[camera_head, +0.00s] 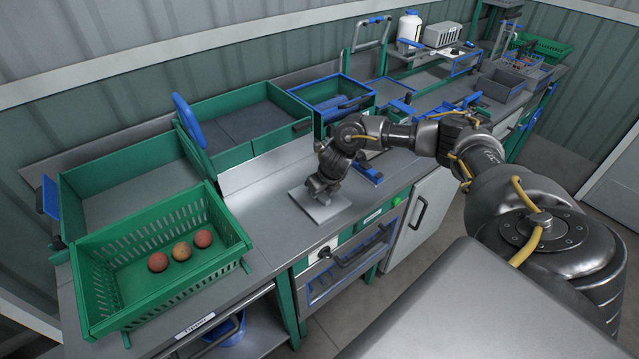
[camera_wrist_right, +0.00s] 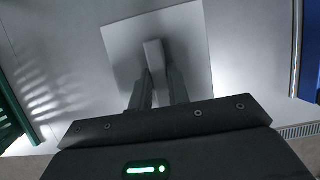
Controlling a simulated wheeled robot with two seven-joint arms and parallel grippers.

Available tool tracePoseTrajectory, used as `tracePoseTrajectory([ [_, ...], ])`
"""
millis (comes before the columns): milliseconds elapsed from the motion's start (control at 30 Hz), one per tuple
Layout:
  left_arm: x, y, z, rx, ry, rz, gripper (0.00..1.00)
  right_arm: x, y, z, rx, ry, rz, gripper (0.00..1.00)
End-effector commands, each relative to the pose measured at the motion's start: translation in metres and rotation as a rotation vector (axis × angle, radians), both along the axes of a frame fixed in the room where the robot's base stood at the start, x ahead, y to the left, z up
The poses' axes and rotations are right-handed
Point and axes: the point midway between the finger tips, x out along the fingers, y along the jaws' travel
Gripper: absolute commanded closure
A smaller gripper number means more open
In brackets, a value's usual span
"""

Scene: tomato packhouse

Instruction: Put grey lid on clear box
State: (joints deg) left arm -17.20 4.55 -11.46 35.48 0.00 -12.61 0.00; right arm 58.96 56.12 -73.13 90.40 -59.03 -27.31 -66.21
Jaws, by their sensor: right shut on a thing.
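The grey lid (camera_head: 321,209) is a flat square plate low over the steel worktop, near its front edge. In the right wrist view the lid (camera_wrist_right: 193,40) has a small raised block handle (camera_wrist_right: 153,55) in its middle. My right gripper (camera_head: 322,187) is above the lid, and its two fingers (camera_wrist_right: 157,75) are closed on the handle. Whether the lid rests on something or hangs just above the worktop I cannot tell. I cannot make out the clear box in either view. My left gripper is not in view.
A green crate (camera_head: 112,267) with three tomatoes stands at the left. Green-walled trays (camera_head: 240,155) line the back. Blue-handled items (camera_head: 368,172) lie right of the lid, partly behind my arm. The worktop left of the lid (camera_head: 262,222) is clear.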

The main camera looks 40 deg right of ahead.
Motion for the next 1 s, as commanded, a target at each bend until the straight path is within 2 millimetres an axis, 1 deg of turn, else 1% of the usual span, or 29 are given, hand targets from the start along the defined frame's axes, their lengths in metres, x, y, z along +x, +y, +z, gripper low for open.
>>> tracePoseTrajectory([
  [167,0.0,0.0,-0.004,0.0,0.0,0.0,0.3,0.0,0.0,-0.004,0.001,0.0,0.0,1.0],
  [200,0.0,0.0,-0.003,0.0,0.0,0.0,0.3,0.0,0.0,-0.003,0.001,0.0,0.0,0.8],
  [333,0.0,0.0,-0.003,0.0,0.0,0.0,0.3,0.0,0.0,-0.003,0.001,0.0,0.0,0.63],
  [367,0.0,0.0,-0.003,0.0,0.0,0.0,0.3,0.0,0.0,-0.003,0.0,0.0,0.0,0.61],
  [567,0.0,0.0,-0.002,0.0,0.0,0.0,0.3,0.0,0.0,-0.002,0.0,0.0,0.0,0.61],
  [667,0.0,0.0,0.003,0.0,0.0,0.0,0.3,0.0,0.0,0.003,0.0,0.0,0.0,0.61],
  [700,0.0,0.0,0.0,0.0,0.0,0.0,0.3,-0.001,0.0,0.005,0.001,-0.001,0.002,0.61],
  [767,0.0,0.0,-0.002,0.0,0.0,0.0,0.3,-0.004,0.0,0.013,0.002,-0.003,0.002,0.61],
  [867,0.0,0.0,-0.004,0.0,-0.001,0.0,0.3,-0.011,0.0,0.03,0.001,-0.004,0.004,0.61],
  [1000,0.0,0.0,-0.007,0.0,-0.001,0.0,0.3,-0.023,0.001,0.059,0.001,-0.005,0.004,0.61],
])
